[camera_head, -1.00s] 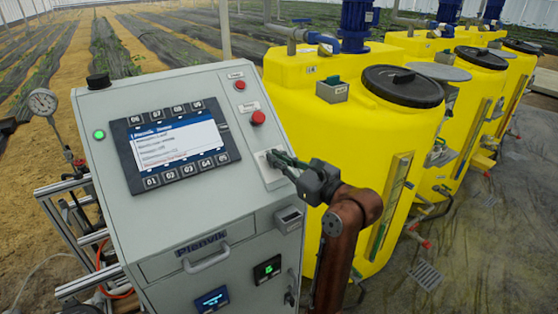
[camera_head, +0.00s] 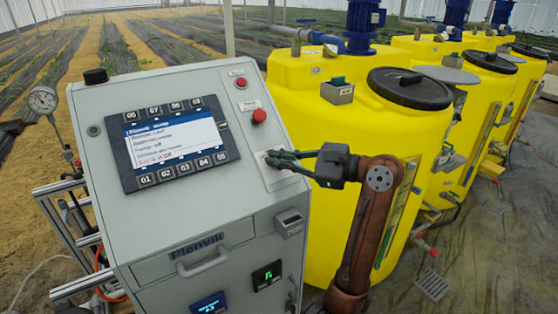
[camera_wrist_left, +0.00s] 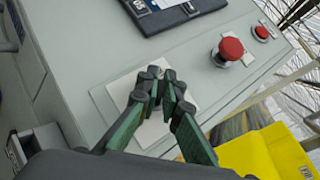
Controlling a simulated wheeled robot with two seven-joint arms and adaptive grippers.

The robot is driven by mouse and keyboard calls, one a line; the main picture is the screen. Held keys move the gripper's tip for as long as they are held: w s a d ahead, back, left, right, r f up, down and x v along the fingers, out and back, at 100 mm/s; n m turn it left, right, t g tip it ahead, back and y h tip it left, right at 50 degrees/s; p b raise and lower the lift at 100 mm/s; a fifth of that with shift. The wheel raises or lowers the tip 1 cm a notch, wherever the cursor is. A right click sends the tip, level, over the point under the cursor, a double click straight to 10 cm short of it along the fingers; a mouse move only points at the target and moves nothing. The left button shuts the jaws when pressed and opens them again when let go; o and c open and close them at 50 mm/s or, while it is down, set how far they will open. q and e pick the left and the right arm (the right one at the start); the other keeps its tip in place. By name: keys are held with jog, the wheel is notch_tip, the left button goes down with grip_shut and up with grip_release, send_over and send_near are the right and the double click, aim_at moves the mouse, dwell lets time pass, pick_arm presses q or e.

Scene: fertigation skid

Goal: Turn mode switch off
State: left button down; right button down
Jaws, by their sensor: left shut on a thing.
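The mode switch sits on a pale plate (camera_head: 278,183) on the right side of the grey control cabinet's (camera_head: 240,205) sloping top. My left gripper (camera_head: 272,158) reaches it from the right and is shut on the switch knob. In the left wrist view, the two green-padded fingers (camera_wrist_left: 163,88) meet over the middle of the white plate (camera_wrist_left: 153,130). The knob is hidden between the fingertips, so its angle cannot be read. The round indicator lamp (camera_head: 94,130) at the panel's left is dark. The display (camera_head: 173,143) shows text lines too small to read surely.
Two red buttons, a larger one (camera_head: 259,117) and a smaller one (camera_head: 241,83), sit above the switch. A black knob (camera_head: 95,77) stands at the top left corner. Yellow tanks (camera_head: 310,120) stand close at the right, behind my arm.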

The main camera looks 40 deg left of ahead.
jog(key=shift+d, duration=0.2)
pick_arm(q)
jog(key=c, duration=2.1)
grip_release()
pick_arm(e)
jog(key=shift+d, duration=0.1)
pick_arm(q)
jog(key=v, duration=1.2)
